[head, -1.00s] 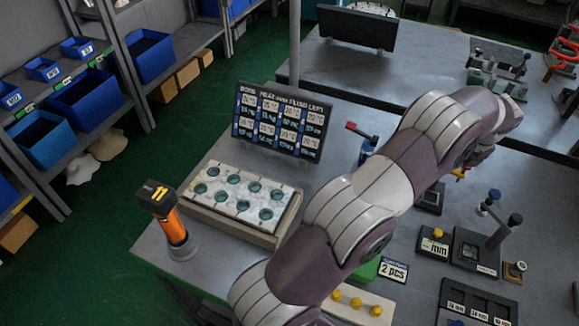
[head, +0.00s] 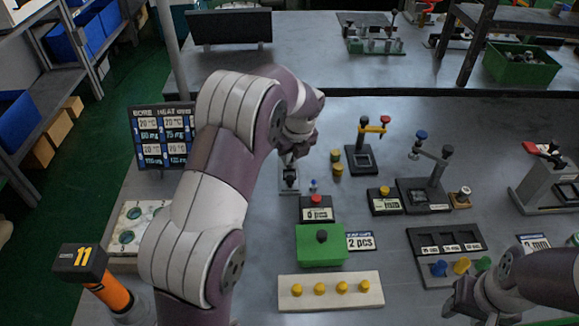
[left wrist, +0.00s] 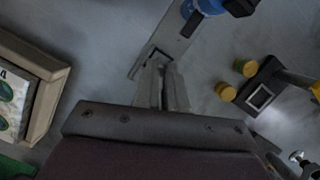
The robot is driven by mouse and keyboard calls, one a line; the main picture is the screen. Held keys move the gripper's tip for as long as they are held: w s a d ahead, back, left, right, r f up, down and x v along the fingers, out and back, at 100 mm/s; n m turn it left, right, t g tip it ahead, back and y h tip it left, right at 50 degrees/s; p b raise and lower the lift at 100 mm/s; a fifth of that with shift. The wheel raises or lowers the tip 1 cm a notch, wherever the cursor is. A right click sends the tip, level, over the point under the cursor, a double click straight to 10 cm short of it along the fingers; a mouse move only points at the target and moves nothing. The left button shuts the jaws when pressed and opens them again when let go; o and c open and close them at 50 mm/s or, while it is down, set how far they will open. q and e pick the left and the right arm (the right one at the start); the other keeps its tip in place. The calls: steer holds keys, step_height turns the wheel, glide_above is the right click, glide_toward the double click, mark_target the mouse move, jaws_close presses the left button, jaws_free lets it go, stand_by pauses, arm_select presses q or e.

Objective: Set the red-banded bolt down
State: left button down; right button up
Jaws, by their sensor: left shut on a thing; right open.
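My left gripper (head: 291,157) is shut, pointing down over a grey base plate (head: 289,186) near the middle of the table. In the left wrist view its fingers (left wrist: 162,82) are together, above the plate's dark square pocket (left wrist: 152,58). The thing between the fingers is too small and hidden to make out; I cannot see a red band on it or tell whether it touches the plate. A blue part (left wrist: 197,10) rises from the far end of this plate. My right gripper (head: 468,302) is open at the lower right, near the front of the table.
A small blue-topped bolt (head: 313,186) stands behind a red-knobbed block (head: 316,209). A green box (head: 320,246) and a pale strip with yellow knobs (head: 330,291) lie nearer. A yellow-armed stand (head: 361,157) and a blue-knobbed stand (head: 425,190) are to the right.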

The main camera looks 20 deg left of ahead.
mark_target(291, 164)
arm_select(q)
step_height(291, 164, down, 4)
steer(key=shift+w+r, duration=0.1)
steer(key=shift+r, duration=0.1)
steer(key=c, duration=1.1)
jaws_free()
steer(key=shift+o, duration=0.2)
steer(key=shift+r, duration=0.1)
steer(key=p+v, duration=0.1)
steer(key=v, duration=1.1)
steer(key=s+d+f+n+h, duration=0.1)
steer(key=s+d+f+n, duration=0.1)
steer(key=s+n, duration=0.9)
steer(key=s+d+f+n+h, duration=0.1)
steer(key=s+d+f+n, duration=0.2)
steer(key=s+n, duration=0.7)
step_height(291, 164, down, 2)
steer(key=n, duration=0.5)
steer(key=shift+s+f+g+h, duration=0.25)
steer(key=shift+s+g+h, duration=0.05)
steer(key=shift+s+g, duration=0.1)
steer(key=shift+a, duration=0.1)
